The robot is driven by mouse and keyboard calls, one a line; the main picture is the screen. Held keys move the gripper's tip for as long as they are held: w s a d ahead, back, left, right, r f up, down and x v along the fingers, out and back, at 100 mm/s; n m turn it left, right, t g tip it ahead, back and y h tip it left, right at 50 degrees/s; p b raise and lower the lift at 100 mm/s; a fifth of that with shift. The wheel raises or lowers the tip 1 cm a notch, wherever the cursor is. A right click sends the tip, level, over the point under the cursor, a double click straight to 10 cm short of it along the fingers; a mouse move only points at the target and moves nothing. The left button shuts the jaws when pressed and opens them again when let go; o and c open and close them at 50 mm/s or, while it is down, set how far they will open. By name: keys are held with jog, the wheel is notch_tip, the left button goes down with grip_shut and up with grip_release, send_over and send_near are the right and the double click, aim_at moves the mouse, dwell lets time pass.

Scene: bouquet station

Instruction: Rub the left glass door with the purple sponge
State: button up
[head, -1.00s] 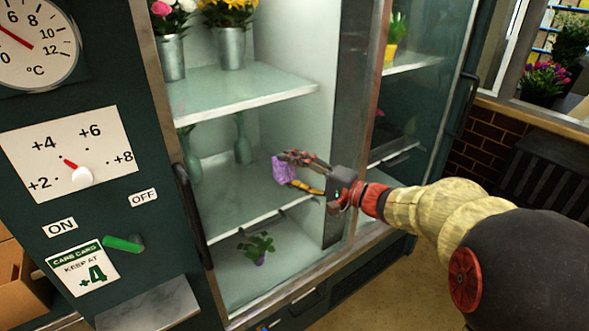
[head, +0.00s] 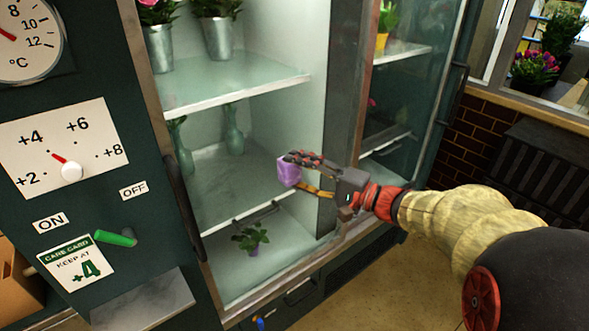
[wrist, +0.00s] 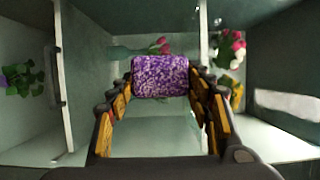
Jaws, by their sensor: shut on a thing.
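My gripper (head: 308,175) is shut on the purple sponge (head: 288,171) and holds it up in front of the left half of the glass cabinet. In the wrist view the speckled sponge (wrist: 160,76) sits between both fingers. The left glass door (head: 228,186) has a dark handle on its left edge, and shelves show behind it. Whether the sponge touches the glass, I cannot tell.
Shelves hold metal buckets of flowers (head: 160,47) and green vases (head: 234,135). A small potted plant (head: 252,240) stands at the bottom. To the left is a control panel with a dial (head: 71,171) and a green lever (head: 116,238). Floor is clear at lower right.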

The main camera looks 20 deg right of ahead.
jog(key=shift+s+d, duration=0.25)
jog(key=shift+s, duration=0.45)
jog(key=shift+s+d, duration=0.25)
jog(key=shift+s, duration=0.45)
